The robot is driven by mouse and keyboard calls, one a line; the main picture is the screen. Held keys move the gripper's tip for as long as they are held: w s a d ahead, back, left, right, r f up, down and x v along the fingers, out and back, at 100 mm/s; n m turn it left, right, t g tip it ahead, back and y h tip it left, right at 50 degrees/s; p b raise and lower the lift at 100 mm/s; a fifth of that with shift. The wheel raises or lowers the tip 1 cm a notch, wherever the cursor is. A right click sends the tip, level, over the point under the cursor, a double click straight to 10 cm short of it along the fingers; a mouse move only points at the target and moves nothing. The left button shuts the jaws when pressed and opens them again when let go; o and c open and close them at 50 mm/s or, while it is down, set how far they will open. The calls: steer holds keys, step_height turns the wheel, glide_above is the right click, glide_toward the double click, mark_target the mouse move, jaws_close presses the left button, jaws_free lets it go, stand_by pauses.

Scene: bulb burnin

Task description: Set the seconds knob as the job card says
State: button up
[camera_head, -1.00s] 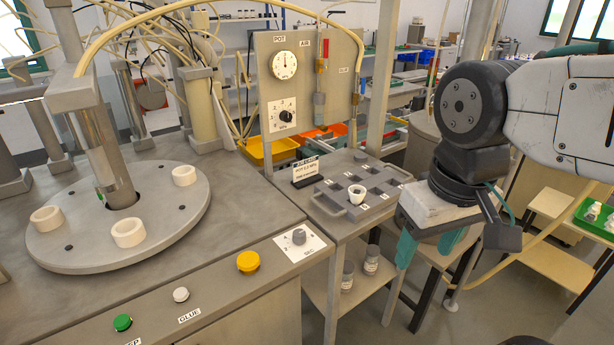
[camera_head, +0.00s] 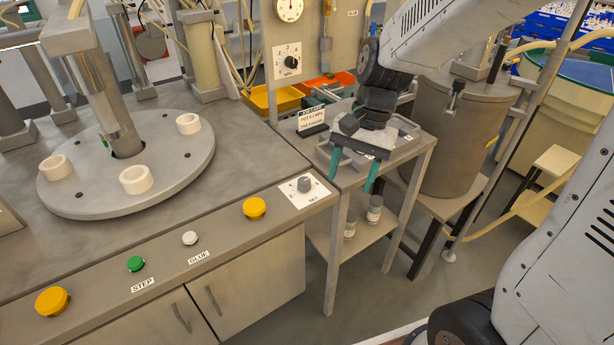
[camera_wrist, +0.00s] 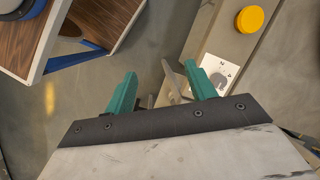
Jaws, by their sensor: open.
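The seconds knob (camera_head: 304,184) is a small grey knob on a white plate marked SEC, on the sloping front edge of the machine bench. It also shows in the wrist view (camera_wrist: 218,79), just beyond the right fingertip and partly hidden by it. The job card (camera_head: 311,119) stands on the side table behind my gripper; its small print is hard to read. My gripper (camera_head: 351,174) has two teal fingers spread apart and empty, to the right of the knob in the head view. In the wrist view the gripper (camera_wrist: 160,83) shows an open gap over the floor.
A yellow button (camera_head: 254,208), a white GLUE button (camera_head: 190,238) and a green STEP button (camera_head: 135,264) line the same edge. The turntable (camera_head: 95,200) carries white rings. The side table (camera_head: 408,153) is under my arm. Open floor lies in front.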

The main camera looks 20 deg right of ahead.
steer(key=w+a+f+m+t+y, duration=0.1)
steer(key=w+a+f+m, duration=0.1)
steer(key=w+f+m, duration=0.55)
steer(key=m+t, duration=0.2)
steer(key=m, duration=0.4)
glide_toward(305, 181)
steer(key=f, duration=0.1)
steer(key=shift+y, duration=0.3)
steer(key=x, duration=0.8)
steer(key=shift+w+d, duration=0.1)
steer(key=shift+r, duration=0.1)
steer(key=c, duration=1)
